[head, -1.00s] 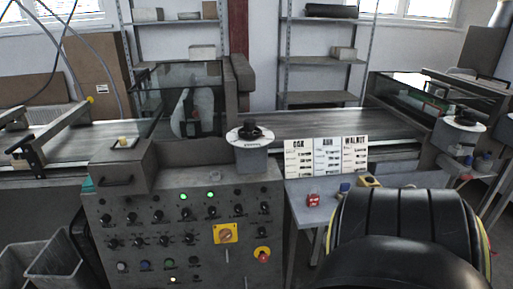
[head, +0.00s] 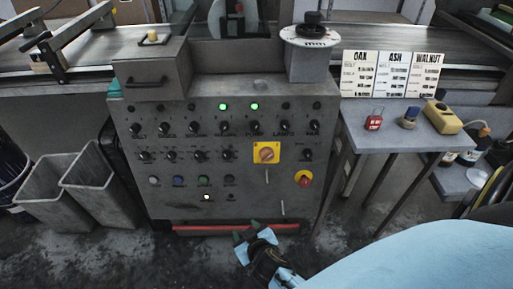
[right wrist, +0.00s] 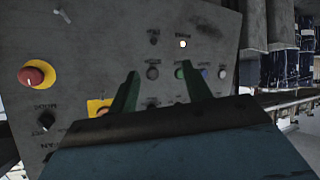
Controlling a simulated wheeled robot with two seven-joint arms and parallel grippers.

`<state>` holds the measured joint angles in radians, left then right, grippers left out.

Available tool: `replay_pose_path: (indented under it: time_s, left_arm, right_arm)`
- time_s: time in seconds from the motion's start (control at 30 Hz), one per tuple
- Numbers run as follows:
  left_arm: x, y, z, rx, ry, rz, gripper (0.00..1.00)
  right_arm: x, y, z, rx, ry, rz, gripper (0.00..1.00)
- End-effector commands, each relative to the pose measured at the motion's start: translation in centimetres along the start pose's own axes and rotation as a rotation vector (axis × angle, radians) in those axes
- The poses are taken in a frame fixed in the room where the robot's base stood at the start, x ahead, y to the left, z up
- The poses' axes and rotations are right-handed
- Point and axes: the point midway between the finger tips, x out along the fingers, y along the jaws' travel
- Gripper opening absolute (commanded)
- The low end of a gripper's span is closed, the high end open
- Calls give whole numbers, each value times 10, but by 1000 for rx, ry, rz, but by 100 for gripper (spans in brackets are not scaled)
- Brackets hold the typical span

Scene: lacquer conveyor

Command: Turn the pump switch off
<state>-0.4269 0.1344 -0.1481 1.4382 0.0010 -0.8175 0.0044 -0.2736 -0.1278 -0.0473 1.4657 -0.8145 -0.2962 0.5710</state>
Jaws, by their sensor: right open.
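The grey control panel (head: 220,150) stands upright in the head view with rows of black switches. Two green lamps (head: 254,106) glow above the top row. A black switch (head: 254,127) sits under the right lit lamp; the small labels are too blurred to tell surely which is the pump switch. My right gripper (head: 248,232) is open and empty, low in front of the panel's bottom edge. In the right wrist view its two fingers (right wrist: 160,70) are apart, with panel buttons beyond them. My left gripper is not in view.
A yellow-plated rotary switch (head: 266,153) and a red emergency button (head: 304,179) are on the panel's right. A small table (head: 388,139) stands right of it with a red padlock (head: 373,121). Grey bins (head: 92,185) stand left. The floor before the panel is open.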

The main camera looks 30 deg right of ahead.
Motion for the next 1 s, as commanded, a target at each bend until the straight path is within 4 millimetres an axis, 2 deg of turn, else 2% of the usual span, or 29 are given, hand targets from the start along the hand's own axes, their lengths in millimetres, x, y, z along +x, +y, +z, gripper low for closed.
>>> replay_pose_path:
  time_s: [0.03, 0.1, 0.2, 0.3, 0.43, 0.57, 0.73, 1.0]
  left_arm:
    - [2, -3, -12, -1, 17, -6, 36]
    - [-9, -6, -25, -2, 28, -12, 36]
    - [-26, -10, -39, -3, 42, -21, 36]
    - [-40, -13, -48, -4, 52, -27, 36]
    - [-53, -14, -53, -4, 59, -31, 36]
    - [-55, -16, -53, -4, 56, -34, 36]
    - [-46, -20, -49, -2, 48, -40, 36]
    - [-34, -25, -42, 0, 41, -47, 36]
  right_arm:
    - [6, 12, -31, 29, 95, 56, 49]
    - [1, 33, -74, 59, 206, 133, 49]
    - [-16, 63, -122, 100, 341, 236, 49]
    - [-36, 88, -155, 129, 440, 317, 49]
    - [-54, 108, -177, 149, 512, 379, 49]
    - [-56, 116, -188, 155, 535, 398, 49]
    - [-38, 127, -202, 152, 537, 398, 49]
    - [9, 150, -227, 152, 535, 397, 49]
